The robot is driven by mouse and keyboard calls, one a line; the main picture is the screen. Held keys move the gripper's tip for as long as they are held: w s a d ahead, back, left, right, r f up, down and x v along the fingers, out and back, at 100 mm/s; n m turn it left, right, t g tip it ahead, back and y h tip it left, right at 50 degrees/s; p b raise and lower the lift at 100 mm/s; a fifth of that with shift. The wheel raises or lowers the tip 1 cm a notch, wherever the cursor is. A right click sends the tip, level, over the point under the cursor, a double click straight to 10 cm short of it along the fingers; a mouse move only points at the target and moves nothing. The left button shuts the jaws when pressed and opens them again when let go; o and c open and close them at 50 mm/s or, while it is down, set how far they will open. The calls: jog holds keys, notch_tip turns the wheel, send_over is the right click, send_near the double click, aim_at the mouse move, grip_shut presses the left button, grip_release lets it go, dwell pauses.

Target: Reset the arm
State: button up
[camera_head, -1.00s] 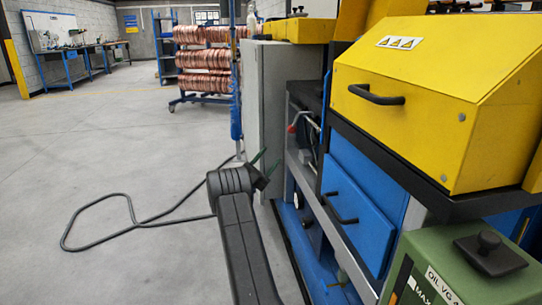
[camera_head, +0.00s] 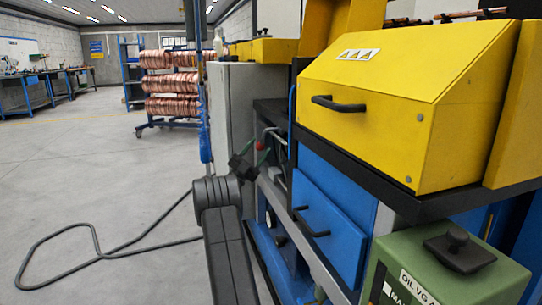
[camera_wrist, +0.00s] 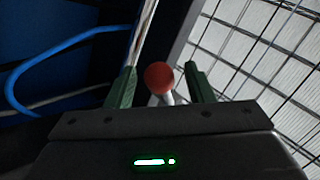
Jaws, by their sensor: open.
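My gripper (camera_head: 256,157) reaches toward the side of the machine, left of the blue panel (camera_head: 330,215). In the wrist view its two green fingers (camera_wrist: 161,70) are apart, with a dark body behind them. A red ball knob (camera_wrist: 159,77) on a pale stem shows between the fingers, with gaps on both sides. I cannot tell its depth relative to the fingertips. The knob also shows as a small red spot (camera_head: 261,146) at the gripper in the head view. Nothing is held.
The yellow cover (camera_head: 400,85) and green oil box (camera_head: 440,265) stand at right. A grey cabinet (camera_head: 230,100) stands beyond the gripper. A blue cable (camera_wrist: 60,45) and wire mesh (camera_wrist: 260,50) are near the fingers. Open floor (camera_head: 90,180) with a looped black cable lies left.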

jog(key=shift+x, duration=0.85)
jog(key=p+v, duration=0.3)
jog(key=v, duration=1.1)
jog(key=b+x, duration=0.3)
jog(key=x, duration=1)
jog(key=shift+w+d+r, duration=0.1)
jog(key=shift+d+r, duration=0.1)
jog(key=shift+d, duration=0.05)
jog(key=shift+d+r+n+t, duration=0.1)
jog(key=shift+n+t, duration=0.3)
jog(key=shift+n, duration=0.1)
jog(key=shift+s+d+f+n+t+y, duration=0.1)
jog(key=shift+s+f+n+t+y, duration=0.15)
jog(key=shift+n+t+y, duration=0.5)
jog(key=shift+s+f+n+t+y, duration=0.2)
jog(key=shift+n+t+y, duration=0.35)
jog(key=shift+n, duration=0.4)
jog(key=shift+s+r, duration=0.1)
